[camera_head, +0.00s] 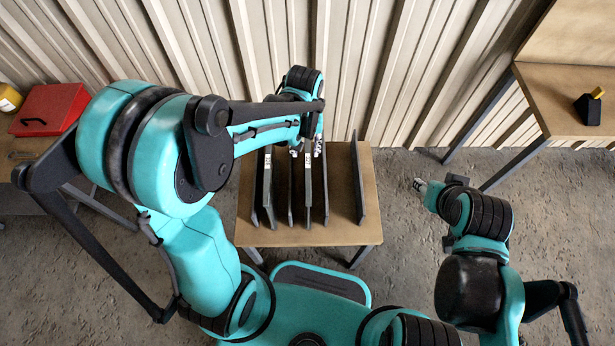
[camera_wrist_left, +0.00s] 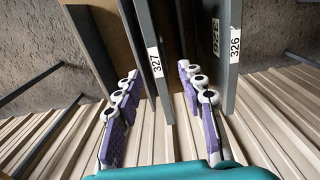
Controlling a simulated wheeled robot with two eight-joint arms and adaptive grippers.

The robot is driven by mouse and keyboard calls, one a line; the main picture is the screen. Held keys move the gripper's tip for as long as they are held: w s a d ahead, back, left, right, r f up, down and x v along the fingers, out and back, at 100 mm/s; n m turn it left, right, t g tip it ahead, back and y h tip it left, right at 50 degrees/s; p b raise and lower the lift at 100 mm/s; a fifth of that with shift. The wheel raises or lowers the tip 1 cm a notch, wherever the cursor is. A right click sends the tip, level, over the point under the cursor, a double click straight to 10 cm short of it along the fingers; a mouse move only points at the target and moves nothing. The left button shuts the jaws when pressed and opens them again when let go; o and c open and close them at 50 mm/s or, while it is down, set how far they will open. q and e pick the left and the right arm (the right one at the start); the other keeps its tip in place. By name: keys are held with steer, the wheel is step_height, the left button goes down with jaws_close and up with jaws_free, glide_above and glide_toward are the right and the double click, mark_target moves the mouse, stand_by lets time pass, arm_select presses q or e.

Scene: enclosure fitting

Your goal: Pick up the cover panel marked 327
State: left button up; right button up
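The cover panel marked 327 (camera_wrist_left: 146,30) is dark grey, thin and upright, with a white label near its end. In the head view it stands in a row of panels on the small table, and its label shows beside my left gripper (camera_head: 307,148). In the left wrist view my left gripper (camera_wrist_left: 158,75) is open, with one finger on each side of panel 327. Gaps show between the fingers and the panel. My right gripper (camera_head: 420,184) is off to the right of the table, away from the panels; its fingers are too small to read.
The panel marked 326 (camera_wrist_left: 232,25) and another labelled panel (camera_wrist_left: 215,35) stand close beside. A separate panel (camera_head: 357,180) stands at the right of the small table (camera_head: 341,232). Behind is a corrugated wall (camera_head: 350,60). A red box (camera_head: 50,105) is at left.

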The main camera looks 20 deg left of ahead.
mark_target(308, 161)
arm_select(q)
steer(key=f+b, duration=0.1)
steer(key=f, duration=0.1)
steer(key=f+b, duration=0.1)
steer(key=f, duration=0.2)
steer(key=f+b, duration=0.1)
steer(key=f, duration=0.2)
steer(key=shift+w+d+f, duration=0.1)
steer(key=shift+w+d, duration=0.2)
steer(key=shift+c, duration=0.9)
jaws_close()
